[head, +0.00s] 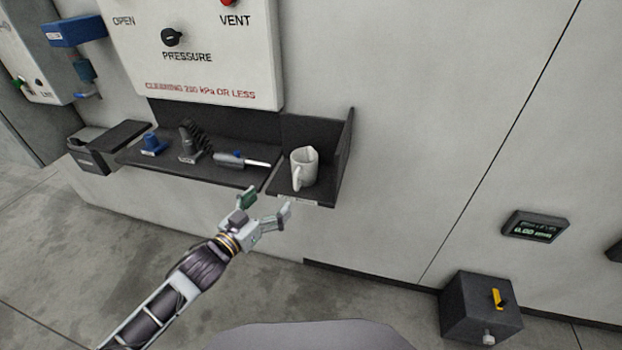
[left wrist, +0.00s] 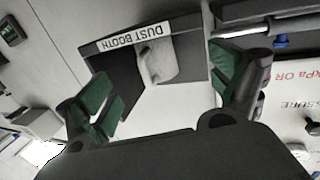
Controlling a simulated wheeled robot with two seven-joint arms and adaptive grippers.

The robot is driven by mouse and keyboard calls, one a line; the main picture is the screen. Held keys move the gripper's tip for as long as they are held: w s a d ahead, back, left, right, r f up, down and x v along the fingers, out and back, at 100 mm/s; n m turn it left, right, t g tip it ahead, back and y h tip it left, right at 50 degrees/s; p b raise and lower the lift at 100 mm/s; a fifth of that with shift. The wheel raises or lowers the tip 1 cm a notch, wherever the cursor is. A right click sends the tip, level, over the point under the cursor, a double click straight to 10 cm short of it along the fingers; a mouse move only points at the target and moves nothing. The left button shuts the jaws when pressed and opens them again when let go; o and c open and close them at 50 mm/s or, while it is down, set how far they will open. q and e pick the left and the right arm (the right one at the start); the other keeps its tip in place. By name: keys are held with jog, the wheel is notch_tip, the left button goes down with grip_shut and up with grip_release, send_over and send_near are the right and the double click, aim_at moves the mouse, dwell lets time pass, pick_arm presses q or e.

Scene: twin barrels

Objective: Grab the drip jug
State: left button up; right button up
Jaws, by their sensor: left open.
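The drip jug is a white jug (head: 304,168) with a handle and a spout, standing upright on the right-hand section of a dark wall shelf (head: 322,196). In the left wrist view the jug (left wrist: 158,62) shows between my spread fingers, beyond their tips. My left gripper (head: 267,203) is open and empty, just in front of and below the shelf's front edge, to the lower left of the jug. Its green-padded fingers also show in the left wrist view (left wrist: 165,85). My right gripper is in neither view.
Left of the jug on the shelf lie a grey tool with a white tip (head: 240,160), a dark ribbed item (head: 192,142) and a blue item (head: 152,144). An upright dark panel (head: 344,150) bounds the jug's right side. A dark box (head: 480,305) stands at lower right.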

aim_at(299, 176)
pick_arm(q)
jog(key=shift+s+d+r+h, duration=0.3)
jog(key=shift+s+d+r, duration=0.25)
jog(key=shift+r, duration=0.25)
jog(key=shift+w+d, duration=0.1)
jog(key=shift+w, duration=0.1)
jog(key=shift+x, duration=4.15)
jog(key=shift+w, duration=0.1)
